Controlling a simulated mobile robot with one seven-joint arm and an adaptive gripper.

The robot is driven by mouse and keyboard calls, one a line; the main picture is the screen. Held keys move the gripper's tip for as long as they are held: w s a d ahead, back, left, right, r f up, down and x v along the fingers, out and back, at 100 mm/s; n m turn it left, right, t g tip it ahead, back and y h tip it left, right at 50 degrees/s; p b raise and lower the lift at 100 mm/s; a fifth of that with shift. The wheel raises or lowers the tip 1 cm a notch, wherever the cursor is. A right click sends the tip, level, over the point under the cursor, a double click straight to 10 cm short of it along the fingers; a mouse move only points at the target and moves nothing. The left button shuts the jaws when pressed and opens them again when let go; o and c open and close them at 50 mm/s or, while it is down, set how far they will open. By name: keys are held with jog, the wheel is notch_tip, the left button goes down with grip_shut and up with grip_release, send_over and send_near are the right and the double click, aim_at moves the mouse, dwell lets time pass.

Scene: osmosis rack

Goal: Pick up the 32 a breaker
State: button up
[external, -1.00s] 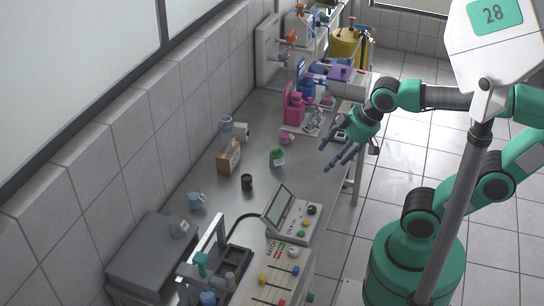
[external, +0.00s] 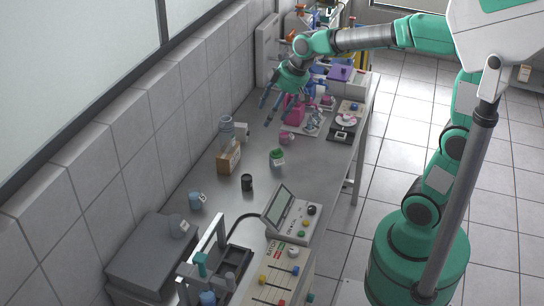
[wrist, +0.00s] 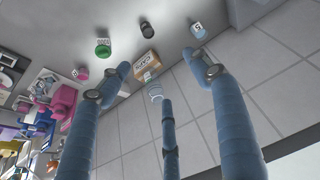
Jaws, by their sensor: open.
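No object carries a readable 32 A mark, so I cannot tell for sure which one is the breaker. A small white block (external: 241,129) stands by the wall, behind the clear bottle (external: 227,130) and cardboard box (external: 229,156); it may be the breaker. My gripper (external: 267,112) is open and empty above the far part of the bench, beyond the white block. In the wrist view its spread fingers (wrist: 160,72) frame the cardboard box (wrist: 146,64) and the bottle (wrist: 155,93), apart from both.
The grey bench (external: 212,178) runs along the tiled wall. A green labelled item (external: 277,157), a black cup (external: 246,182), a blue cup (external: 196,200) and a pink item (external: 286,137) stand on it. A control console (external: 294,218) is nearer. The far end is crowded.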

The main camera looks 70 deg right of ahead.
jog(key=w+d+f+p, duration=0.2)
jog(key=w+d, duration=0.5)
jog(key=w, duration=0.1)
jog(key=p, duration=0.5)
send_near(242, 124)
jog(key=r, duration=0.1)
jog(key=shift+s+d+r+n, duration=0.2)
jog(key=shift+d+r+n, duration=0.05)
jog(key=shift+d+n, duration=0.15)
jog(key=shift+a+f, duration=0.1)
jog(key=shift+b+x, duration=0.4)
jog(key=shift+x, duration=3.8)
jog(key=shift+s+a+f, duration=0.1)
jog(key=shift+a, duration=0.05)
jog(key=shift+b+x, duration=0.3)
jog(key=shift+x, duration=2.25)
jog(key=shift+a, duration=0.1)
